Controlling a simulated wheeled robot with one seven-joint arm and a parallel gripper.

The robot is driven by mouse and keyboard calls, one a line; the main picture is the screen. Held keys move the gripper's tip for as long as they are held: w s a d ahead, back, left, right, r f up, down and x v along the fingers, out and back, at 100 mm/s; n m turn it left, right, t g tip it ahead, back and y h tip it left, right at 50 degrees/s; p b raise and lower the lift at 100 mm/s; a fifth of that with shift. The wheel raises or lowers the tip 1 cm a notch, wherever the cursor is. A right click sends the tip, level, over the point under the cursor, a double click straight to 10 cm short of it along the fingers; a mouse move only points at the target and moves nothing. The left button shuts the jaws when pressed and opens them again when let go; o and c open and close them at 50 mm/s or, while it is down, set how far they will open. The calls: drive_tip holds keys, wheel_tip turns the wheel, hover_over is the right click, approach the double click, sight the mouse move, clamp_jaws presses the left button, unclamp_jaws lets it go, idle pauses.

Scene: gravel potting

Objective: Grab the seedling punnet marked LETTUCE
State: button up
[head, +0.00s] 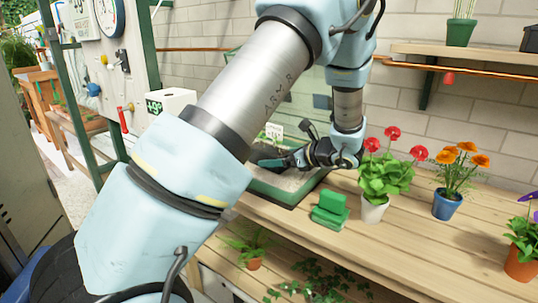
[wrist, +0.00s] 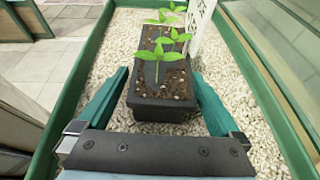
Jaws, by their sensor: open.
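A black seedling punnet (wrist: 162,112) with dark soil and several green seedlings stands on pale gravel in the wrist view. A white label (wrist: 199,22) stands at its right side; its lettering is cut off and I cannot read the word. The label also shows in the head view (head: 275,130), too small to read. My gripper (wrist: 160,88) is open, with one green finger on each side of the punnet's near end. I cannot tell whether the fingers touch it. In the head view my gripper (head: 272,161) is low over the tray, and my arm hides much of the area.
The gravel lies in a green-rimmed tray (wrist: 82,62) on a wooden bench (head: 420,235). Red flowers in a white pot (head: 374,210) and orange flowers in a blue pot (head: 447,205) stand to the right.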

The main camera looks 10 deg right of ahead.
drive_tip(key=x, duration=0.3)
drive_tip(key=shift+w, duration=0.1)
drive_tip(key=c, duration=1.5)
